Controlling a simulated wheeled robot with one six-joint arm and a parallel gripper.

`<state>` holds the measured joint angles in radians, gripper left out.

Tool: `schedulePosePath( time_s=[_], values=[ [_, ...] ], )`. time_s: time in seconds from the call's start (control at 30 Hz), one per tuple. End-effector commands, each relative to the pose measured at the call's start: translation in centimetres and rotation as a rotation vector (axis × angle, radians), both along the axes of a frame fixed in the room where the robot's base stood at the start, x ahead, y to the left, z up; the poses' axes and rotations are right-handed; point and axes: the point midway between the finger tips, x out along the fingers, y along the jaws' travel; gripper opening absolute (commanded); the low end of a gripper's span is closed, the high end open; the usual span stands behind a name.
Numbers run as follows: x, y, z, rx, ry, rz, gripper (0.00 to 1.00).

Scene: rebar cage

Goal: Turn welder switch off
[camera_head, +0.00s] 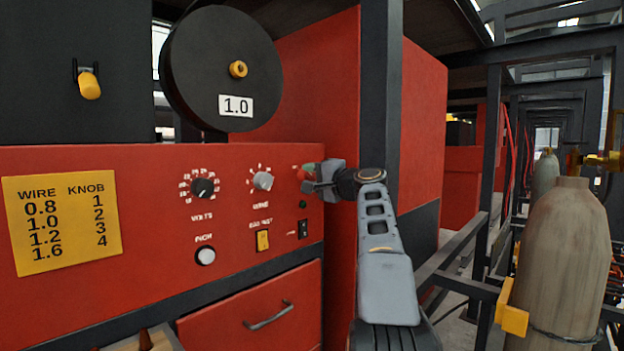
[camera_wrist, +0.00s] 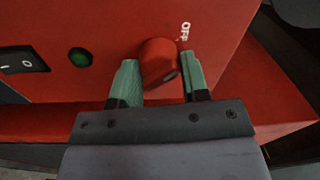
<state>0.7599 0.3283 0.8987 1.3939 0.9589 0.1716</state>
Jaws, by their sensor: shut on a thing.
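The welder's red front panel (camera_head: 150,200) fills the left and middle of the head view. A red round switch knob (camera_head: 303,174) sits near its right edge and shows closer in the wrist view (camera_wrist: 158,62). My gripper (camera_head: 312,181) reaches it from the right. In the wrist view my two green-tipped fingers (camera_wrist: 160,80) stand on either side of the knob, shut on it. A white "OFF" mark (camera_wrist: 185,31) shows just beyond the right finger. Other marks around the knob are hidden or too small to read.
A green lamp (camera_head: 302,204) and a black rocker (camera_head: 304,229) lie below the knob. A volts dial (camera_head: 203,188) and wire dial (camera_head: 263,180) are to its left. A dark post (camera_head: 380,90) stands behind my arm. A gas cylinder (camera_head: 565,250) stands at right.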

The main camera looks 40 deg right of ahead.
Motion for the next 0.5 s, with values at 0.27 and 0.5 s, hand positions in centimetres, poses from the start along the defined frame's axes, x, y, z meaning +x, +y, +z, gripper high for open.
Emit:
schedulePosePath(
  time_s=[0.27,0.5],
  values=[
    [0.09,-0.07,-0.30,-0.003,0.005,0.001,0.18],
    [0.06,-0.06,-0.23,-0.002,0.004,0.000,0.58]
  ],
)
